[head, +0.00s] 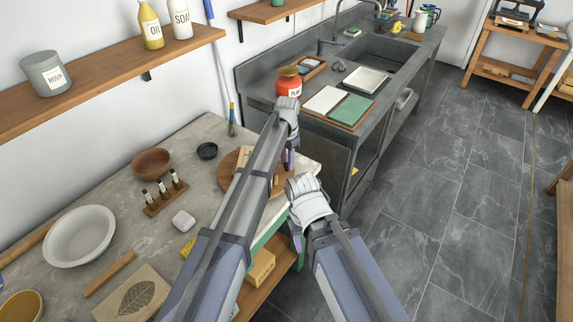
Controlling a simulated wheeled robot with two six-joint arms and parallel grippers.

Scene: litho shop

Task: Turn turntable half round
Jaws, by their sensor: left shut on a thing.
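The turntable (229,162) is a round wooden disc on the grey worktable, near its right end. My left arm crosses over it and hides much of its middle. A pale wooden block (245,155) shows on it, partly behind the arm. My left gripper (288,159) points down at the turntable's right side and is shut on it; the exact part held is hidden. My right gripper (297,240) hangs beside the table's right edge, lower than the top, and its fingers are mostly hidden by its own wrist.
A sink counter (300,120) with a red can (289,85) stands beyond. Floor is open at right.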

